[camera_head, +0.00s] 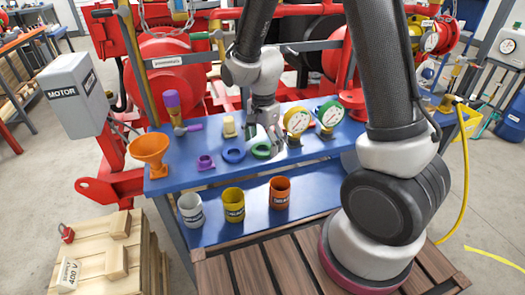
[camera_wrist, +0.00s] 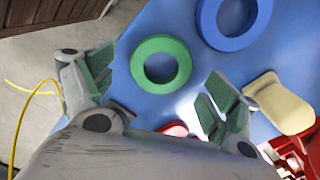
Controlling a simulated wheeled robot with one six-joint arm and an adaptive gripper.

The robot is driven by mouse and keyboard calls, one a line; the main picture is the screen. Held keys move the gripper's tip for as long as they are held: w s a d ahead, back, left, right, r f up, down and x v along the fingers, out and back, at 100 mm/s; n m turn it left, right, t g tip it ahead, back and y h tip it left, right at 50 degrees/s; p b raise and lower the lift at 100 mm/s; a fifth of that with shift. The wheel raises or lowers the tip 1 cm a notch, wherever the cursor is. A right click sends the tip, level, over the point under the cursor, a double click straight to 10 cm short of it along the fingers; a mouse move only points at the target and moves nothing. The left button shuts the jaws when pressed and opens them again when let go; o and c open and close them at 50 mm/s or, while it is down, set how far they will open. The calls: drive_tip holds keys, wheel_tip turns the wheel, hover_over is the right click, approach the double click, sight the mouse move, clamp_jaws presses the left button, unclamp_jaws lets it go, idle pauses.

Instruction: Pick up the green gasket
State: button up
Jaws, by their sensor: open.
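The green gasket (camera_head: 261,152) lies flat on the blue bench, just right of the blue gasket (camera_head: 233,155). In the wrist view the green gasket (camera_wrist: 160,43) shows as a whole ring between and beyond my fingers. The blue gasket (camera_wrist: 250,38) lies to its upper right. My gripper (camera_head: 265,135) is above the bench, close behind the green gasket in the head view. In the wrist view my gripper (camera_wrist: 152,85) has its fingers spread wide, with nothing between them. I see no contact with the gasket.
An orange funnel (camera_head: 149,148) is at the left. Three cups, including a yellow one (camera_head: 233,205), stand on the lower shelf.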

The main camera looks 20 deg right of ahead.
drive_tip(key=shift+f, duration=0.5)
drive_tip(key=shift+c, duration=0.3)
drive_tip(key=c, duration=1)
drive_tip(key=shift+r, duration=0.2)
drive_tip(key=shift+c, duration=0.2)
